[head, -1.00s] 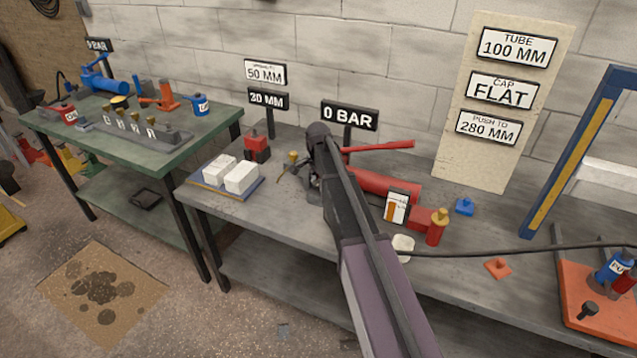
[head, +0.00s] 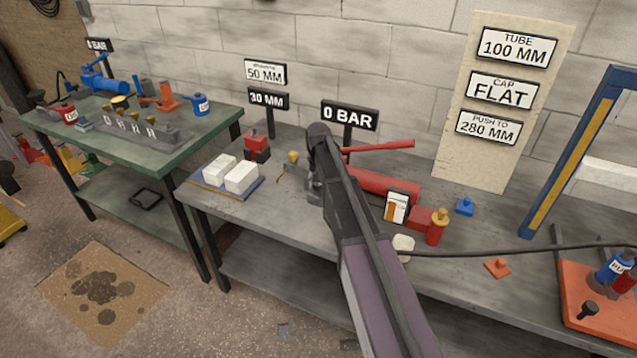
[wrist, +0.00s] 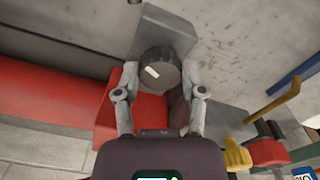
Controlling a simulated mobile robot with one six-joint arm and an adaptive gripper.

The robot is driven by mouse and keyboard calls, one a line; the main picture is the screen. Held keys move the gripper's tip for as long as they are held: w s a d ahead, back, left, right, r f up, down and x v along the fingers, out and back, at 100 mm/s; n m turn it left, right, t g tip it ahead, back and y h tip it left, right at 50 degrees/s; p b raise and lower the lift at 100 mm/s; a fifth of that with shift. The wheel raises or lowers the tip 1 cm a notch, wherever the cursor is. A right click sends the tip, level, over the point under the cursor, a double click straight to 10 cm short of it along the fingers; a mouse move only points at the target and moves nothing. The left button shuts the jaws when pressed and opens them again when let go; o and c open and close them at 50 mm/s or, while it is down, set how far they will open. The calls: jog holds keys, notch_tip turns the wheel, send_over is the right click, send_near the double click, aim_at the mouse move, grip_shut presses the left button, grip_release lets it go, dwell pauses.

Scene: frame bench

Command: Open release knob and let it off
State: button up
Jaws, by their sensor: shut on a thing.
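The release knob (wrist: 160,74) is dark, round and ribbed, with a white mark on its face, in the middle of the wrist view. It sits by a grey block at the end of the red pump (wrist: 60,105). My gripper (wrist: 158,80) is shut on the knob, one grey finger on each side. In the head view the red pump (head: 383,184) lies on the grey bench, its red lever (head: 380,147) above it. My arm hides the knob and most of my gripper there. A sign behind the pump reads 0 BAR (head: 349,116).
A red cylinder with a brass top (head: 437,229) stands right of the pump, near a black hose (head: 500,253). A blue tray with white blocks (head: 250,190) and a red-and-black item (head: 257,147) are to the left. A blue-and-yellow frame (head: 575,150) stands at the right.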

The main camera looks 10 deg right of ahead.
jog(key=shift+s+n, duration=0.1)
jog(key=shift+n, duration=1.6)
jog(key=o, duration=1.1)
jog(key=shift+o, duration=0.2)
jog(key=shift+m, duration=0.4)
